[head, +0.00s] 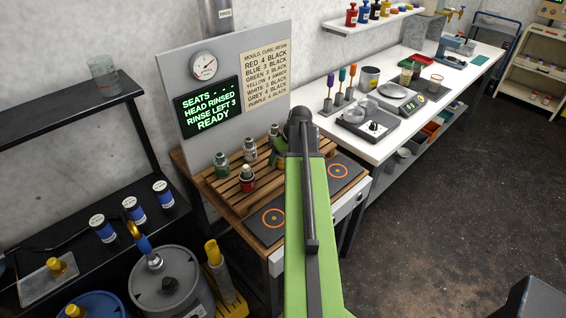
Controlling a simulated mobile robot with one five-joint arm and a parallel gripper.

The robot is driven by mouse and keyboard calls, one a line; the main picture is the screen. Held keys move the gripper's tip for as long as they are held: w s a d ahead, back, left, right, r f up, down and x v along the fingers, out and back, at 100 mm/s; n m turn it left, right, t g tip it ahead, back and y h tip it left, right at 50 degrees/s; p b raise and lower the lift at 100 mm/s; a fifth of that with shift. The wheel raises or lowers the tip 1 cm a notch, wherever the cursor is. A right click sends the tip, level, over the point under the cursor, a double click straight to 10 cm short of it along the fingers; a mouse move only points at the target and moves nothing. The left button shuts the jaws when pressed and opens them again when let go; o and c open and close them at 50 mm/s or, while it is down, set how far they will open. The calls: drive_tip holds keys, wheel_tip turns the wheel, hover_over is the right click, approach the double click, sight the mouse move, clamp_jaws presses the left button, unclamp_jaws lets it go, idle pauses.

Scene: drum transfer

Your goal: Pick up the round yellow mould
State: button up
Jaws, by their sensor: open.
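I cannot make out a round yellow mould in the head view. My green arm rises up the middle and ends in a dark joint over the wooden bench. My gripper does not show; the arm hides part of the bench behind it. A pale sign (266,80) lists moulds and includes the line "YELLOW 3 AMBER". A black screen (208,107) reads "SEATS - - -", "HEAD RINSED", "RINSE LEFT 3" and "READY". Two dark plates with orange rings, the left plate (252,225) and the right plate (349,166), lie along the bench front.
Several small bottles stand on the slatted rack (220,191). A white counter (328,121) at right holds a scale (391,101) and other gear. A grey drum (187,291) and dark shelving (60,132) stand at left. The floor (460,190) at right is mostly clear.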

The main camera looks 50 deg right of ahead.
clamp_jaws()
idle(0.3)
drive_tip(key=shift+r, duration=0.15)
